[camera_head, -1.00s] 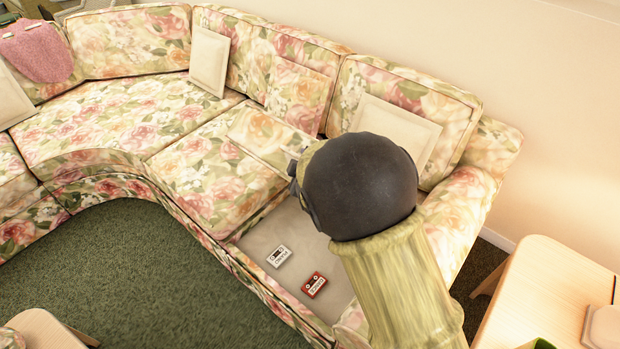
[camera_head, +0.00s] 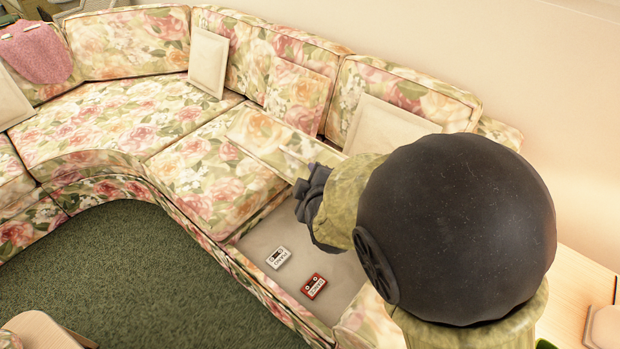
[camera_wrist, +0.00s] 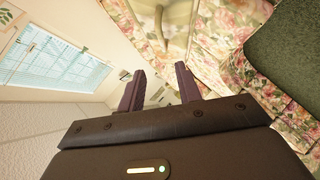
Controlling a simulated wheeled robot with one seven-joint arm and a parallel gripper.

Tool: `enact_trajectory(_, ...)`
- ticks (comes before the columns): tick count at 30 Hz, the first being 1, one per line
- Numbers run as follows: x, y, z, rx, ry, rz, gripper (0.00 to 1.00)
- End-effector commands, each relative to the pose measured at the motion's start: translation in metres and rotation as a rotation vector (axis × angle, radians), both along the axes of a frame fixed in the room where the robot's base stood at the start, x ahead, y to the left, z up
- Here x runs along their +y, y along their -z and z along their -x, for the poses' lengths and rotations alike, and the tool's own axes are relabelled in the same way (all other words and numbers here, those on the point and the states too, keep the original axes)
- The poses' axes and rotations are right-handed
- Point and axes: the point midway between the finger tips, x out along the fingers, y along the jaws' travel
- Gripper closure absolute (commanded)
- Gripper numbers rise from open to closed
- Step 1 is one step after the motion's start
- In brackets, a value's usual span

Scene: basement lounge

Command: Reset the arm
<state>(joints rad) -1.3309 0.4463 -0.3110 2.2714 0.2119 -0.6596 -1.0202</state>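My gripper (camera_head: 308,203) is above the right part of the floral sofa, partly hidden by my own arm. In the wrist view its two fingers (camera_wrist: 159,88) stand apart with nothing between them. My arm's large dark round joint fills the right of the head view.
A white cassette (camera_head: 278,257) and a red cassette (camera_head: 314,286) lie on a flat grey surface (camera_head: 271,232) in the sofa (camera_head: 100,120), below my gripper. A floral panel (camera_head: 265,134) is tilted behind that surface. A wooden table (camera_head: 572,305) stands at right. Green carpet (camera_head: 150,270) is clear.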

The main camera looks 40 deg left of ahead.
Motion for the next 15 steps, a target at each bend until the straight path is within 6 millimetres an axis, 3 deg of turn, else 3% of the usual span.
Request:
enact_trajectory(11,-0.002,0.000,-0.002,0.006,0.007,0.000,0.66)
enact_trajectory(15,-0.022,-0.004,-0.018,0.061,0.067,-0.002,0.66)
